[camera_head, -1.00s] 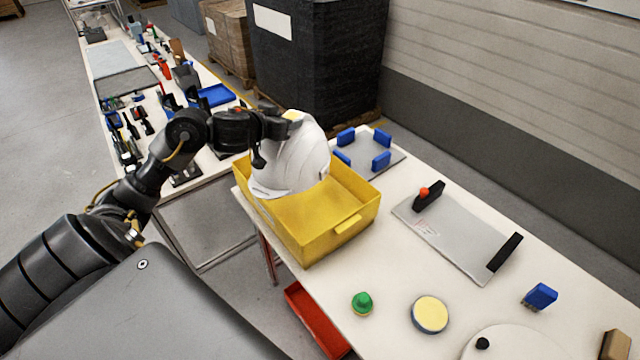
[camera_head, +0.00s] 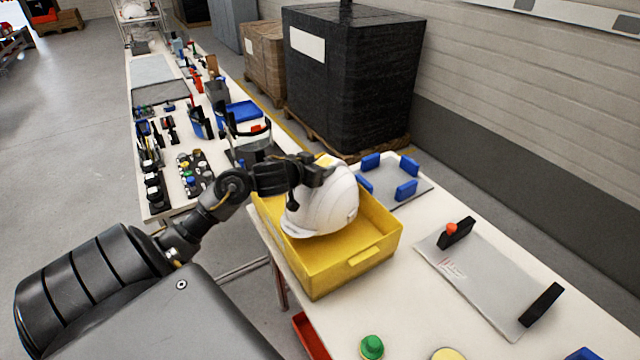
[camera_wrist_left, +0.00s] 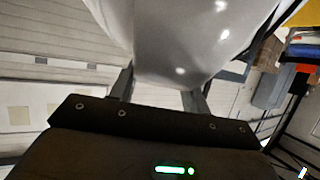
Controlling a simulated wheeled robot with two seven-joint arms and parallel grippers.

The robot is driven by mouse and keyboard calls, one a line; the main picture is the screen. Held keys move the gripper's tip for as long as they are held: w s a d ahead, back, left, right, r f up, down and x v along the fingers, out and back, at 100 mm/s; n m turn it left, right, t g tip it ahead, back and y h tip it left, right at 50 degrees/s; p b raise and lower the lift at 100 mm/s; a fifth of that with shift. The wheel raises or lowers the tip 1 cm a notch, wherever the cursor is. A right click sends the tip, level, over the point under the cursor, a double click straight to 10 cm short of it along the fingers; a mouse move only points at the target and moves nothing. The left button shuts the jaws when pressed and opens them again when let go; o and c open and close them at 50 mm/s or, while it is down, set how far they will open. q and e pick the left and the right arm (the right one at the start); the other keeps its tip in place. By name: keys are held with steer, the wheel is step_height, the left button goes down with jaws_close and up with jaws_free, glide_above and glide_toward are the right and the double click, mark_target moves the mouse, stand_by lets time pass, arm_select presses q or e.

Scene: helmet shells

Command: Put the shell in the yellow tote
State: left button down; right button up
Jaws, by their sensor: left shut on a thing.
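The white helmet shell (camera_head: 325,208) is tilted over the yellow tote (camera_head: 345,270), with its lower part inside the tote's opening in the head view. My left gripper (camera_head: 326,166) is shut on the upper part of the shell. In the left wrist view the shell (camera_wrist_left: 180,40) fills the top middle, between the two fingers of my left gripper (camera_wrist_left: 158,85). Whether the shell touches the tote floor cannot be told. The tote stands on the near end of the white table. My right gripper is not in view.
A grey plate with blue blocks (camera_head: 405,190) lies just behind the tote. A grey fixture plate with black handles (camera_head: 475,280) lies to its right. A green button (camera_head: 371,346) is near the front edge. A long table with tools (camera_head: 190,130) runs behind my arm.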

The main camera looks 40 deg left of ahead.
arm_select(q)
step_height(320, 180, down, 2)
steer(key=shift+f, duration=0.6)
steer(key=shift+f+b, duration=0.5)
steer(key=shift+f, duration=1.3)
steer(key=shift+f, duration=0.15)
steer(key=c, duration=0.7)
jaws_free()
steer(key=shift+s, duration=0.1)
